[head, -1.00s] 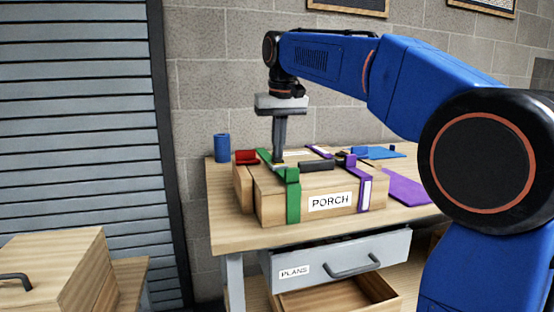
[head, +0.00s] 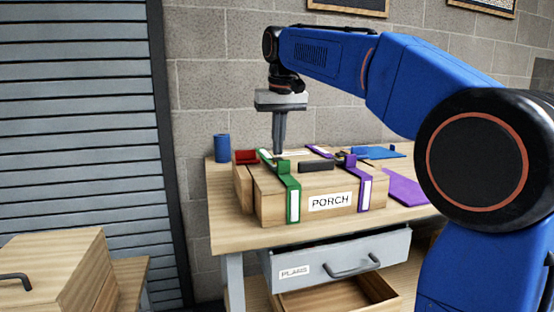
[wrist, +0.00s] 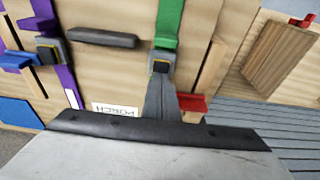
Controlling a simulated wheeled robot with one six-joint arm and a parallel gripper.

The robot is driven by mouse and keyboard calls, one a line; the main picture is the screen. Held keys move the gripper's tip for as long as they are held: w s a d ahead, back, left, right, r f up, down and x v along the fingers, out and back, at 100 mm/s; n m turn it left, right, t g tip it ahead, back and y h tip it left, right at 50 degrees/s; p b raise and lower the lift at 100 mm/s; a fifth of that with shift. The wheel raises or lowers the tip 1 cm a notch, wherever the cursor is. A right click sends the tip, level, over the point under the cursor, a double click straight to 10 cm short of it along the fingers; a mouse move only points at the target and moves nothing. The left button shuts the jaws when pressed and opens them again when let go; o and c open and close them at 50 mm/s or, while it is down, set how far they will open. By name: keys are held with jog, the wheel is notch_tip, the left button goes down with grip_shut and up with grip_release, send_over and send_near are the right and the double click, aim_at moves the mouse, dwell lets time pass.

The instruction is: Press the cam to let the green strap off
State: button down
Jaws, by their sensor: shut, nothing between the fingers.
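The wooden box labelled PORCH (head: 270,208) stands on the workbench with its lid down. The green strap (head: 289,185) lies over its left part and down the front, where a white strip shows on it. A small green upright piece (head: 284,166) stands on the strap near the top front edge. In the wrist view the green strap (wrist: 169,22) runs to a dark cam buckle with a grey frame (wrist: 160,62). My gripper (head: 279,153) is shut and empty, pointing down above the buckle. Its fingers partly hide the buckle's near side; I cannot tell whether they touch it.
A purple strap (head: 364,190) crosses the box's right part, beside a black handle (head: 316,165). A red bracket (head: 246,157) and blue cylinder (head: 222,148) are at left. A grey PLANS drawer (head: 340,258) is below the bench top.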

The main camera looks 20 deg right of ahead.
notch_tip(320, 180, up, 6)
jog(key=shift+r, duration=0.2)
dwell(0.7)
jog(key=shift+s, duration=0.1)
